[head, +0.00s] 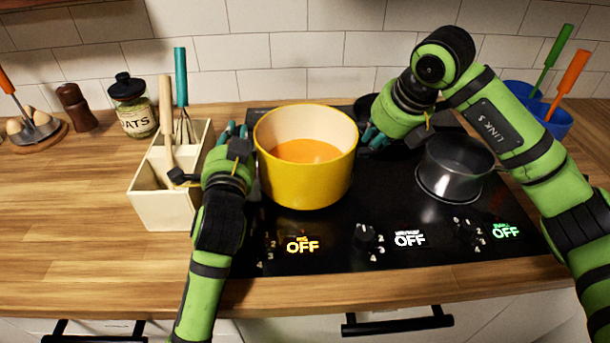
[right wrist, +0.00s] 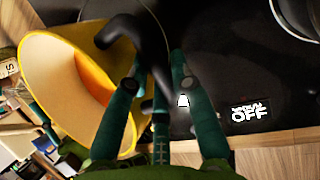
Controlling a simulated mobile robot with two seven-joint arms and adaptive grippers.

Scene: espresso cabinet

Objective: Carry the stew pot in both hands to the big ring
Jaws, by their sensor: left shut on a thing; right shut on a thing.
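The yellow stew pot (head: 305,185) is upright over the left part of the black hob, with orange stew inside. I cannot tell whether its base touches the glass. My left gripper (head: 236,142) is shut at the pot's left side. My right gripper (head: 372,136) is shut at its right side. In the right wrist view the pot (right wrist: 62,85) fills the left, and my right gripper's fingers (right wrist: 155,90) close around a dark handle. The left handle is hidden by my left gripper. Which ring is the big one cannot be seen; the pot and arms cover part of the hob (head: 330,245).
A grey saucepan (head: 455,170) stands on the hob's right side. A dark pan (head: 366,104) is partly hidden behind my right gripper. A cream utensil box (head: 165,208) stands close left of my left gripper. Knobs and OFF displays line the hob's front. Blue pots (head: 545,112) stand back right.

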